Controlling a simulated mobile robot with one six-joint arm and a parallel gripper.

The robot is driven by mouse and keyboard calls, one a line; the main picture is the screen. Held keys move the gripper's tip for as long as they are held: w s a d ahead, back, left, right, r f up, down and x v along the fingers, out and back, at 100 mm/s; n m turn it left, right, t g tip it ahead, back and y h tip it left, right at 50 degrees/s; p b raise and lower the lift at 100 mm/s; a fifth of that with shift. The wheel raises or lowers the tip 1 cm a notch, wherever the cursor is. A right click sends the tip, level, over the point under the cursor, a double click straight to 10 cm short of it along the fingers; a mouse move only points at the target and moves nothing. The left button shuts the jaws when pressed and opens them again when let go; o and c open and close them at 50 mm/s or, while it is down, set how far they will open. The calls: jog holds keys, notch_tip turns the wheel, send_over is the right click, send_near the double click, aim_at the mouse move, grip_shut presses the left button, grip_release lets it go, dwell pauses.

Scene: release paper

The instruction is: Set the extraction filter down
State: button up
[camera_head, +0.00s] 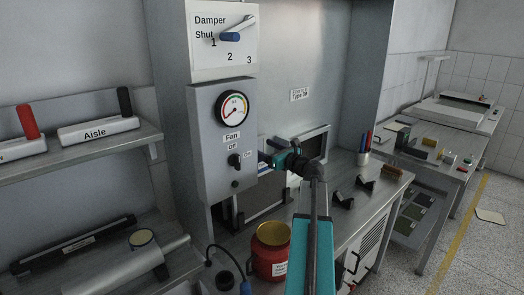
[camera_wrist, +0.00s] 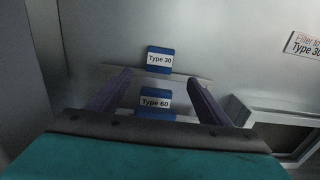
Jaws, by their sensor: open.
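Two blue blocks with white labels, apparently filters, show in the wrist view: one reads Type 30 (camera_wrist: 160,60), the other Type 60 (camera_wrist: 154,103). My gripper (camera_wrist: 158,76) is open, with its purple fingers spread on either side of the Type 60 block in the picture. The Type 30 block appears just beyond the fingertips. I cannot tell whether either finger touches anything. In the head view my gripper (camera_head: 267,158) is at the back of the bench, behind the grey control box, which partly hides that area. Nothing is visibly held.
A wall sign (camera_wrist: 305,46) mentions filter and Type 30. The control box (camera_head: 222,135) stands close left of my gripper. A red canister (camera_head: 271,255), black rests (camera_head: 343,200) and a pen cup (camera_head: 363,158) stand on the bench. A framed opening (camera_wrist: 285,135) is at right.

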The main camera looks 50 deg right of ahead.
jog(key=s+b, duration=0.3)
jog(key=s, duration=0.9)
jog(key=shift+a, duration=0.4)
